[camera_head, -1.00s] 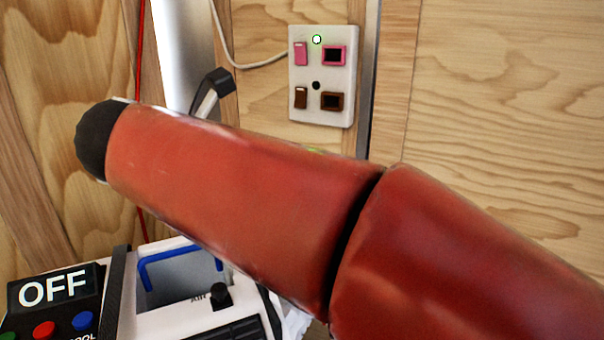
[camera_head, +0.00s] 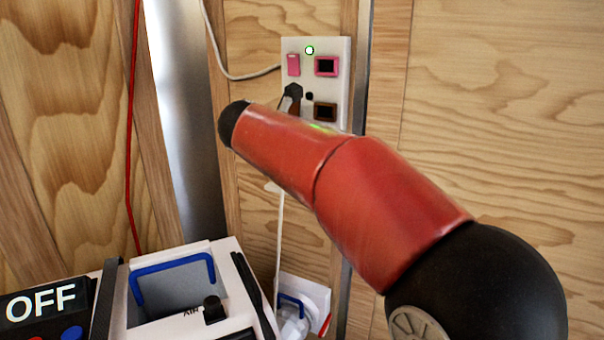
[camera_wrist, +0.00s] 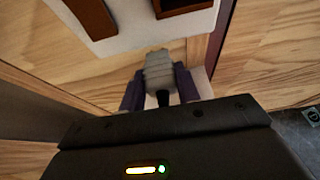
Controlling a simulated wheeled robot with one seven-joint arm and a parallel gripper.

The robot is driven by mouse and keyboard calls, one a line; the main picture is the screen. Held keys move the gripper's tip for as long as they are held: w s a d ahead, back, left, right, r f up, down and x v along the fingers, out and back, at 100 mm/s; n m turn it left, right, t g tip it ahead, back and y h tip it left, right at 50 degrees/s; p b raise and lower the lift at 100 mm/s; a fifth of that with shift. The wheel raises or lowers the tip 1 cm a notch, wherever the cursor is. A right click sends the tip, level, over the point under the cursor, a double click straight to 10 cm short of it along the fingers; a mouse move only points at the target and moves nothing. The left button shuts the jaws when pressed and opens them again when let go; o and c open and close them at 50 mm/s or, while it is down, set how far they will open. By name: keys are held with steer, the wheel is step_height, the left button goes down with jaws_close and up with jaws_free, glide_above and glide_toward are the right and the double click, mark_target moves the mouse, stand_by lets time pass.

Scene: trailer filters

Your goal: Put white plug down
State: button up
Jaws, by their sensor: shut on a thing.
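In the wrist view, my gripper (camera_wrist: 159,76) is shut on the white plug (camera_wrist: 158,66), which looks pale grey and ribbed between the two dark fingers. The wall panel fills the top of that view, just beyond the plug. My red arm hides the rest of the gripper and the plug. A white cord (camera_head: 279,235) hangs below the arm.
The panel has a pink switch (camera_head: 293,65), a pink socket (camera_head: 326,66), a brown socket (camera_head: 325,111) and a lit green light (camera_head: 309,50). A white machine with a blue handle (camera_head: 172,265) stands at lower left, beside a black OFF display (camera_head: 42,303). A red cord (camera_head: 132,120) hangs at left.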

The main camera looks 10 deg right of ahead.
step_height(320, 180, down, 6)
steer(key=shift+a+b, duration=0.1)
steer(key=shift+b, duration=0.65)
steer(key=shift+f, duration=0.1)
steer(key=shift+f, duration=0.5)
steer(key=o, duration=1.2)
steer(key=shift+c, duration=0.2)
